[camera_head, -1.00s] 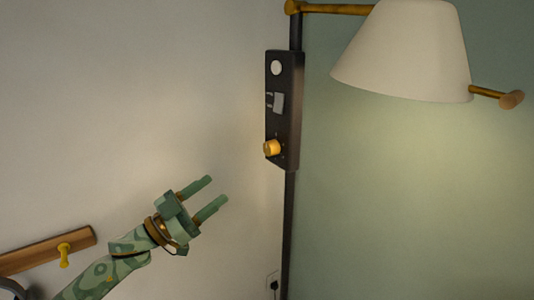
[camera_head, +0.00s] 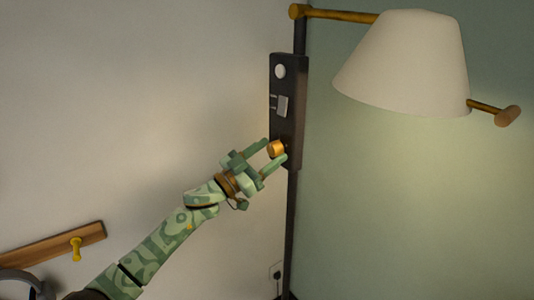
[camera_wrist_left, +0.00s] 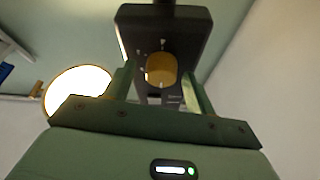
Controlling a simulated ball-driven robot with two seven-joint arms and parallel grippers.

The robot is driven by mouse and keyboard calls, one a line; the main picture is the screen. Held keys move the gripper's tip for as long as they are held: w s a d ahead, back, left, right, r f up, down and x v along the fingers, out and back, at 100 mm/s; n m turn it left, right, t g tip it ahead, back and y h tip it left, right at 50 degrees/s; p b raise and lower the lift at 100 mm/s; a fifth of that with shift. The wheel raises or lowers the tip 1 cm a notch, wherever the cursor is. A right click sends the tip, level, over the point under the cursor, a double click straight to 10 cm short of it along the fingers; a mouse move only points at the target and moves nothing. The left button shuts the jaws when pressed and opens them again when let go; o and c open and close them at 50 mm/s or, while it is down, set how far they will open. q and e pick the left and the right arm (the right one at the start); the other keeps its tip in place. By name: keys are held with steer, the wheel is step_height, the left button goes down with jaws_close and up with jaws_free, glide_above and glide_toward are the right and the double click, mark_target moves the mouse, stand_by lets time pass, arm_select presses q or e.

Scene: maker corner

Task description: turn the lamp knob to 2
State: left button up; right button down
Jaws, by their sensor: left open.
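The lamp knob (camera_head: 276,149) is a small orange-gold cylinder low on the dark control box (camera_head: 289,110) on the lamp's pole. It also shows in the left wrist view (camera_wrist_left: 161,69), with small pale marks around it that are too small to read. My left gripper (camera_head: 268,157) is open, its green fingers on either side of the knob. In the left wrist view the fingers flank the knob with a gap showing; I cannot tell whether either touches it. The white lamp shade (camera_head: 405,65) hangs at the upper right. My right gripper is not in view.
A wooden rail with a yellow peg (camera_head: 76,248) is on the wall at lower left. A socket (camera_head: 277,272) is below.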

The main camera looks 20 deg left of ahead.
arm_select(q)
steer(key=shift+a, duration=0.1)
steer(key=c, duration=1)
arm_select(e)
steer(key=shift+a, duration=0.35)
